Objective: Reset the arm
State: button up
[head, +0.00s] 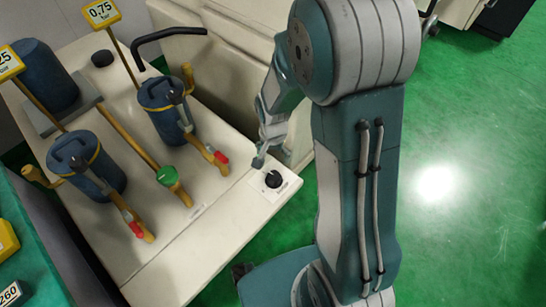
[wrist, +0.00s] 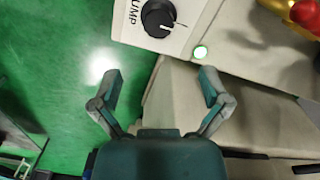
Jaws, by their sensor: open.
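My gripper (wrist: 160,90) is open and empty in the wrist view, its two fingers spread wide. In the head view my gripper (head: 262,158) hangs at the front right corner of the cream bench, close to a black rotary knob (head: 273,179). The same black knob (wrist: 158,17) shows at the top of the wrist view, beyond the fingertips, on a pale panel with the letters "UMP". I cannot tell whether a finger touches anything. My arm bends down from the upper middle of the head view.
The cream bench (head: 190,262) carries blue cylinders (head: 168,110), yellow pipes, red-tipped levers (head: 221,157) and a green-handled valve (head: 167,176). A black curved handle (head: 168,33) is behind them. Yellow signs (head: 102,13) stand on posts. The green floor (head: 470,190) at right is open.

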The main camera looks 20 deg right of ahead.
dwell(0.4)
jog(key=s+r+n+t, duration=0.1)
jog(key=s+r+n, duration=0.1)
jog(key=r, duration=0.6)
jog(key=s+r+n+t, duration=0.2)
jog(key=s+r, duration=0.1)
jog(key=r, duration=0.5)
jog(key=s+r+n+t, duration=0.2)
jog(key=s+r+n, duration=0.1)
jog(key=s+r, duration=0.6)
jog(key=shift+s+d+r+n+t, duration=0.2)
jog(key=shift+s+r+n+t, duration=0.1)
jog(key=shift+s, duration=0.3)
